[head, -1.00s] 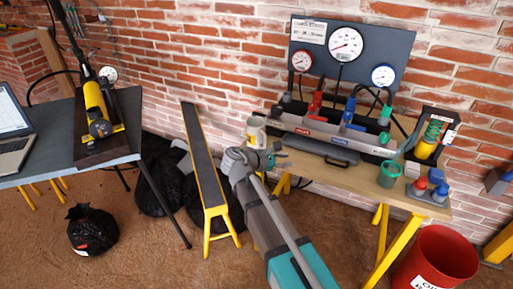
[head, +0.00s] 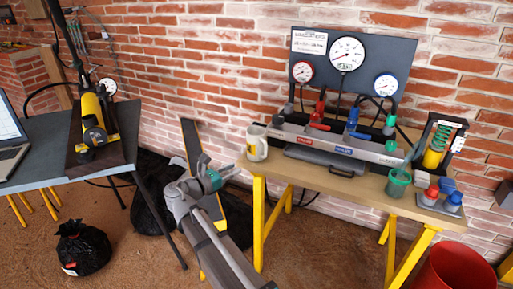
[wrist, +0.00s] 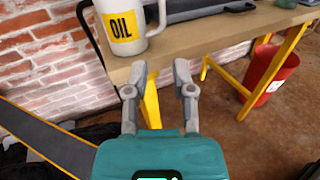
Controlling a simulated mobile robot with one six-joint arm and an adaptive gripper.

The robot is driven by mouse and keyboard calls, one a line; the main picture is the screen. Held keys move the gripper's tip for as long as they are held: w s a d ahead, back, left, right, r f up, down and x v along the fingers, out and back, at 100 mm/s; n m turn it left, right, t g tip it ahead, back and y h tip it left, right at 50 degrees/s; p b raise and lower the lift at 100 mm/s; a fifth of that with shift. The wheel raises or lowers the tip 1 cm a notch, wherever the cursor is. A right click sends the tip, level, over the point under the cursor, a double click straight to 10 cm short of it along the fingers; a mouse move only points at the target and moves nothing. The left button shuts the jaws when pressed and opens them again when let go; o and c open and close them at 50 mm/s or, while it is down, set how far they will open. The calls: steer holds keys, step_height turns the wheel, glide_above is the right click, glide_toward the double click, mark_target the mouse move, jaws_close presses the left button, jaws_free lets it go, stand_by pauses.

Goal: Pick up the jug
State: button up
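The jug (head: 257,143) is white with a yellow label and stands upright at the left end of the wooden workbench (head: 330,177). In the wrist view the jug (wrist: 124,28) shows at the top, with "OIL" on its label and its handle to the right; its top is cut off. My gripper (head: 228,168) is just left of the jug and a little lower, off the bench's end. In the wrist view my gripper (wrist: 160,72) is open, with nothing between its fingers. The fingertips point towards the bench edge below the jug, apparently not touching the jug.
A grey tray-like rack (head: 330,140) and gauge board (head: 375,62) stand right of the jug. A green cup (head: 398,183) is near the bench's right front. A red bin (head: 455,270) stands on the floor.

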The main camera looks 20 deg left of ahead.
mark_target(265, 155)
steer(key=shift+w+d, duration=0.1)
steer(key=shift+w, duration=0.05)
steer(key=x, duration=0.8)
steer(key=shift+w+d, duration=0.1)
steer(key=shift+w, duration=0.05)
steer(key=shift+r+x, duration=0.15)
steer(key=shift+x, duration=1.15)
steer(key=shift+r+x, duration=0.1)
steer(key=shift+x, duration=1.2)
steer(key=shift+d, duration=0.15)
jaws_close()
